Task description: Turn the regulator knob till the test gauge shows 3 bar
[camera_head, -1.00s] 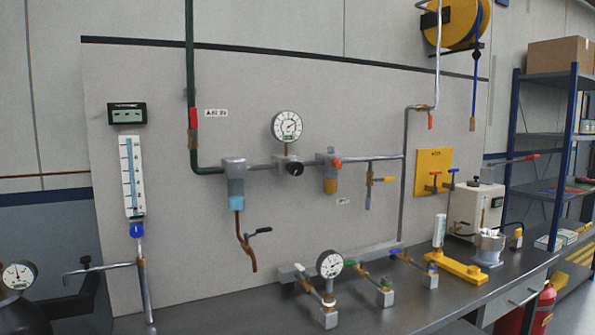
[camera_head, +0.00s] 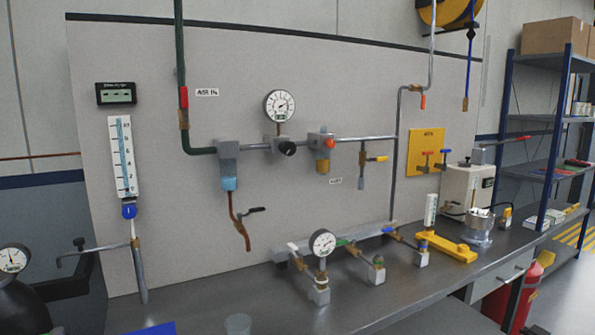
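A black regulator knob (camera_head: 287,148) faces out from a grey body on the wall pipe. A round white dial gauge (camera_head: 280,106) stands right above it. Another dial gauge (camera_head: 322,242) stands on the bench manifold below. I cannot tell which of them is the test gauge. The needles and scales are too small for a sure reading.
A filter with a blue bowl (camera_head: 229,172) and a unit with an orange-red knob (camera_head: 329,143) flank the regulator. A clear cup (camera_head: 238,324) stands at the bench's front. A yellow stand (camera_head: 446,247) is on the right. The bench middle is mostly clear.

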